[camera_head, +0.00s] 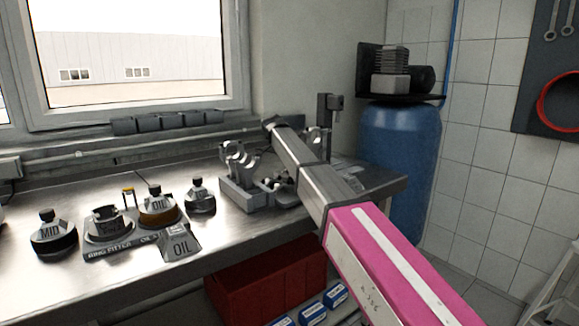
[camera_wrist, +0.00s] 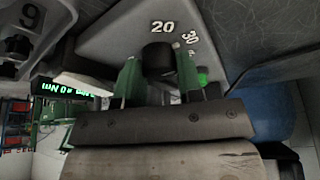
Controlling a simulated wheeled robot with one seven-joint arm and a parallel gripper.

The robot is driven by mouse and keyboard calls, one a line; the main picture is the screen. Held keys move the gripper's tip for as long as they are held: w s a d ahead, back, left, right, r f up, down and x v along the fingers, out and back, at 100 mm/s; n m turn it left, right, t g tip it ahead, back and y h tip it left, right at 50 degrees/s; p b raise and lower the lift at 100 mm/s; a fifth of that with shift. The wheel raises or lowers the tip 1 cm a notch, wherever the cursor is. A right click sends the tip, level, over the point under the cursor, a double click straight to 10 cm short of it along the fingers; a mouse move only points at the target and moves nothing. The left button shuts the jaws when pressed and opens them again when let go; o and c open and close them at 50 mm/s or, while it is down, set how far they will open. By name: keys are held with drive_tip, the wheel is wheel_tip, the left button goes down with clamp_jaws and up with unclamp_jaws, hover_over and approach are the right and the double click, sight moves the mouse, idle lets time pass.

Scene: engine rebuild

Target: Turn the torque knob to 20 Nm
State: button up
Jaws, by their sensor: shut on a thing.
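In the wrist view, my gripper (camera_wrist: 159,68) has its two green fingers on either side of a dark round torque knob (camera_wrist: 158,55) and is shut on it. The knob sits on a grey panel (camera_wrist: 110,38). A white "20" (camera_wrist: 162,27) is printed just above the knob, and a "30" (camera_wrist: 189,37) stands to its upper right. No pointer mark on the knob can be made out. A green lit display (camera_wrist: 68,87) at the left appears upside down, and its number is unclear. In the head view, my arm hides the knob and gripper.
A blue barrel (camera_head: 395,165) stands behind at the right. A red box (camera_head: 265,283) is below the bench.

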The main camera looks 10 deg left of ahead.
drive_tip(key=o, duration=0.9)
drive_tip(key=v, duration=1.1)
